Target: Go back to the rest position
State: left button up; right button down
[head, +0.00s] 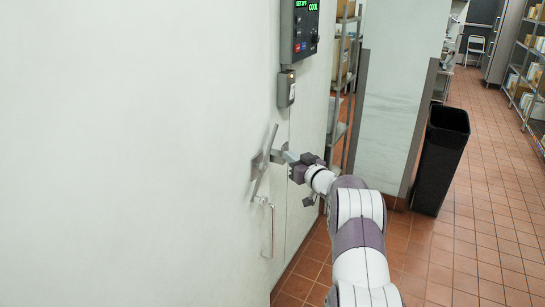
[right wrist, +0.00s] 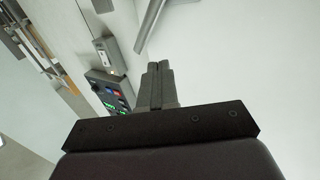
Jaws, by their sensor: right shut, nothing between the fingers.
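My right arm reaches forward to the white wall or door on the left in the head view. My right gripper (head: 290,157) is close to a metal door handle (head: 265,160); the head view does not show clearly whether they touch. In the right wrist view the fingers of the gripper (right wrist: 158,68) are together with nothing between them, and the metal handle (right wrist: 150,27) lies just beyond the tips, apart from them. My left gripper is not in either view.
A control panel (head: 299,30) and a small switch box (head: 287,88) are on the white surface above the handle. A black bin (head: 441,160) stands on the tiled floor (head: 480,240), which is clear at the right.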

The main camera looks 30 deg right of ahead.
jog(key=s+d+f+m+g+h, duration=0.25)
jog(key=s+f+g+h, duration=0.25)
jog(key=s+f+g, duration=0.65)
jog(key=s+a+n+g+y, duration=0.1)
jog(key=s+a+g+y, duration=0.1)
jog(key=s+a, duration=1.1)
jog(key=s+a+n+g+y, duration=0.1)
jog(key=s+a+g+y, duration=0.1)
jog(key=s+a, duration=1.1)
jog(key=a+g, duration=0.1)
jog(key=a, duration=0.5)
jog(key=shift+s+a+f+p, duration=0.15)
jog(key=shift+s+f+p, duration=0.05)
jog(key=shift+s+p, duration=0.2)
